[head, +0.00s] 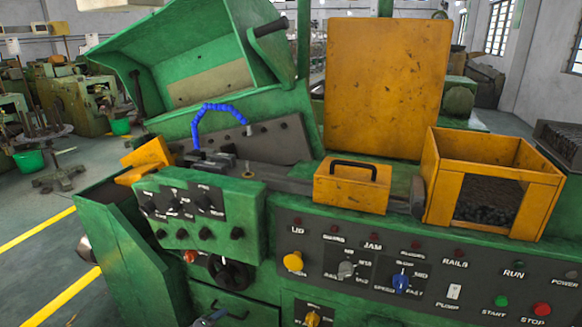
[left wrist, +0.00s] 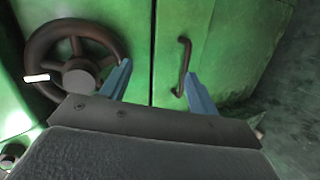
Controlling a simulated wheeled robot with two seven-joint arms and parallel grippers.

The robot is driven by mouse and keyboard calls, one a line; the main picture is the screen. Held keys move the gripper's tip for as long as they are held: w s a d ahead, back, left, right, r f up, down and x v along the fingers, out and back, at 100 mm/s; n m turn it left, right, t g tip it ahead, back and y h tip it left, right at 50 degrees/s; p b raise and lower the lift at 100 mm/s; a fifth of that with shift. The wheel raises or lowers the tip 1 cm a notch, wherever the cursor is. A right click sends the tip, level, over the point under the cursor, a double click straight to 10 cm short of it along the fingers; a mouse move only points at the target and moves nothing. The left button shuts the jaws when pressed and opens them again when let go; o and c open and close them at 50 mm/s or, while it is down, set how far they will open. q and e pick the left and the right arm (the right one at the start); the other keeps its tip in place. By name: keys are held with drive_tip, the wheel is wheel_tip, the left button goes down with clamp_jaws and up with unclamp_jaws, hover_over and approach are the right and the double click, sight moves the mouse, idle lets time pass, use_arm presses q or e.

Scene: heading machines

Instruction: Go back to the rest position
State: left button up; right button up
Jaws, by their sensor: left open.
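My left gripper (left wrist: 156,70) shows in the left wrist view with its two blue-grey fingers spread apart and nothing between them. It faces the green front of the machine. A dark handwheel (left wrist: 76,62) with a pale handle is to the left of the fingers, and a dark pull handle (left wrist: 183,66) on a green door appears close to the right finger. I cannot tell whether the finger touches it. A small grey-blue part at the bottom edge of the head view may be this gripper. My right gripper is in neither view.
The green heading machine (head: 160,262) fills the front, with a control panel (head: 420,262) of knobs and buttons. An orange box (head: 352,184) and an open orange bin (head: 494,188) sit on top. Open floor (head: 32,250) with yellow lines lies at the left.

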use_arm(q)
drive_tip(key=s+d+f+m+g+y, duration=0.1)
drive_tip(key=s+f+m+g+y, duration=0.4)
drive_tip(key=s+f, duration=0.55)
drive_tip(key=s+f+m+g, duration=0.2)
drive_tip(key=s+f+m, duration=0.5)
drive_tip(key=f, duration=0.6)
drive_tip(key=s+d+f+g, duration=0.2)
drive_tip(key=s+f, duration=0.4)
drive_tip(key=s, duration=0.7)
drive_tip(key=s+d+f+m+g, duration=0.1)
drive_tip(key=s+f, duration=0.5)
drive_tip(key=s, duration=0.6)
drive_tip(key=shift+s+d+m+g+y, duration=0.3)
drive_tip(key=shift+s+d+g, duration=0.1)
drive_tip(key=shift+d, duration=0.15)
